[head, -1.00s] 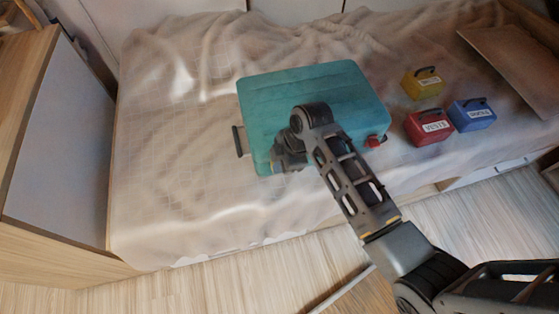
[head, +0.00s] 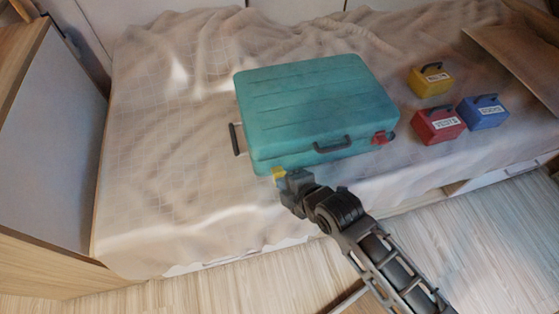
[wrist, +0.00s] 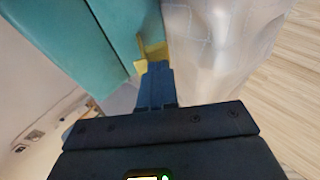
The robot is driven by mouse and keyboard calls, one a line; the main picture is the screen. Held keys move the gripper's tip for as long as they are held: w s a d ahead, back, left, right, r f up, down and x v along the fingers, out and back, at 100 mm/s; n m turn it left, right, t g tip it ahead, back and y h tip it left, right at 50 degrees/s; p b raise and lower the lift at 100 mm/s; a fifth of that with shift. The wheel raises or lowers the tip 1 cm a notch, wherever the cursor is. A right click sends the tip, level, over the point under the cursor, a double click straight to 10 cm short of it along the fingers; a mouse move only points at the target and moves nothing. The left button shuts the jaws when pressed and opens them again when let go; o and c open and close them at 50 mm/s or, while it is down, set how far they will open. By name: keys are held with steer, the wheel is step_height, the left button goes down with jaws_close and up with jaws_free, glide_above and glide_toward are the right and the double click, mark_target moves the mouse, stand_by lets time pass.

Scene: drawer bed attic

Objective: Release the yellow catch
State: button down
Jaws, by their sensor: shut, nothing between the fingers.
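A teal suitcase (head: 310,105) lies flat and closed on the bed. The yellow catch (head: 279,172) is on its front side near the left corner; it also shows in the wrist view (wrist: 153,52). My gripper (head: 287,181) is shut and empty, with its fingertips right at the catch, partly covering it in the head view. In the wrist view the shut fingers (wrist: 156,80) end at the catch's lower part; I cannot tell whether they touch it. A red catch (head: 382,137) is on the same side near the right corner.
A dark handle (head: 333,144) is on the suitcase front, another (head: 235,139) on its left end. Yellow (head: 430,82), red (head: 437,126) and blue (head: 483,112) boxes stand to the right. The bed cover (head: 165,150) is clear at left.

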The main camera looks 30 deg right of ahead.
steer(key=shift+w+d+r, duration=0.15)
steer(key=shift+w, duration=0.25)
steer(key=shift+w+d+r, duration=0.1)
steer(key=shift+w, duration=0.25)
steer(key=shift+r+p, duration=0.1)
steer(key=shift+p, duration=0.2)
